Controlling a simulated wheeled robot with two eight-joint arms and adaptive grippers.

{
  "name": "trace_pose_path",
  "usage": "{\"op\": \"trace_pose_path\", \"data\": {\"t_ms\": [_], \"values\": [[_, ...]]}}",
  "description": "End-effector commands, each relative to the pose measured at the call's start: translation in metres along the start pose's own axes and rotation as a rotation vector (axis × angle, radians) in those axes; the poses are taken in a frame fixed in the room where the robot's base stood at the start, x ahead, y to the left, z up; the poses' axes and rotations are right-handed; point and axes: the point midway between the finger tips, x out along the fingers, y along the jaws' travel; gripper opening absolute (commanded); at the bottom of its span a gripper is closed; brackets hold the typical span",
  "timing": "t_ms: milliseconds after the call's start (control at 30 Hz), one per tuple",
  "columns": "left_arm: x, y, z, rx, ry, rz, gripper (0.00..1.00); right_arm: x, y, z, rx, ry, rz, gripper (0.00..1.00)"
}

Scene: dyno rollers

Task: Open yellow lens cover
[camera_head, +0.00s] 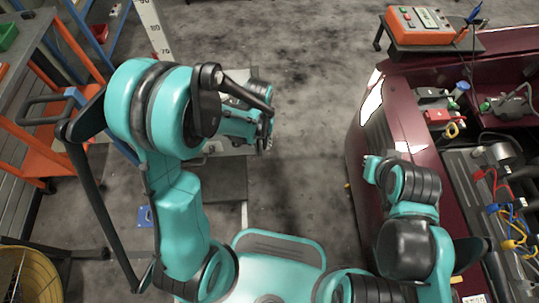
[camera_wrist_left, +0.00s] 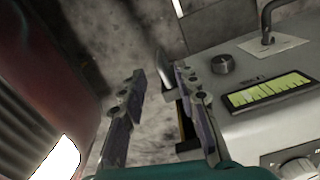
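In the left wrist view, my left gripper (camera_wrist_left: 162,88) is open, its two fingers apart with nothing between the tips. A grey-white machine (camera_wrist_left: 240,122) with a lit yellow-green display lies to the right of the fingers. A narrow yellow edge (camera_wrist_left: 182,120) shows at the machine's left end, just left of the right finger and partly hidden by it. I cannot tell for sure whether this is the lens cover, or whether it is open. In the head view my left arm hides most of the machine. My right gripper cannot be made out in either view.
A dark red car (camera_head: 405,120) with an open engine bay stands at the right. An orange device (camera_head: 418,24) stands at its far end. An orange cart (camera_head: 40,150) is at the left, with a yellow basket (camera_head: 28,275) at lower left. Grey floor lies clear between machine and car.

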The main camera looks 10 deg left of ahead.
Motion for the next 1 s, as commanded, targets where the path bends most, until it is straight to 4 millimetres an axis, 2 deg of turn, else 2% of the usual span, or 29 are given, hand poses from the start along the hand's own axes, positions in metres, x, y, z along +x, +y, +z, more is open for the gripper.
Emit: {"op": "trace_pose_path", "data": {"t_ms": [400, 500, 867, 900, 1000], "values": [[0.063, 0.0, 0.0, 0.0, -0.004, -0.001, 0.31, 0.025, 0.0, 0.018, 0.0, 0.0, 0.0, 0.0], [0.073, 0.0, 0.0, 0.0, -0.004, -0.001, 0.31, 0.029, 0.0, 0.021, 0.0, 0.0, 0.0, 0.0], [0.079, 0.0, 0.0, 0.0, -0.004, -0.001, 0.31, 0.03, 0.0, 0.022, 0.0, 0.0, 0.0, 0.0], [0.079, 0.0, 0.0, 0.0, -0.004, -0.001, 0.28, 0.03, 0.0, 0.022, 0.0, 0.0, 0.0, 0.0], [0.079, 0.0, 0.0, 0.0, -0.004, -0.001, 0.02, 0.03, 0.0, 0.022, 0.0, 0.0, 0.0, 0.0]]}}
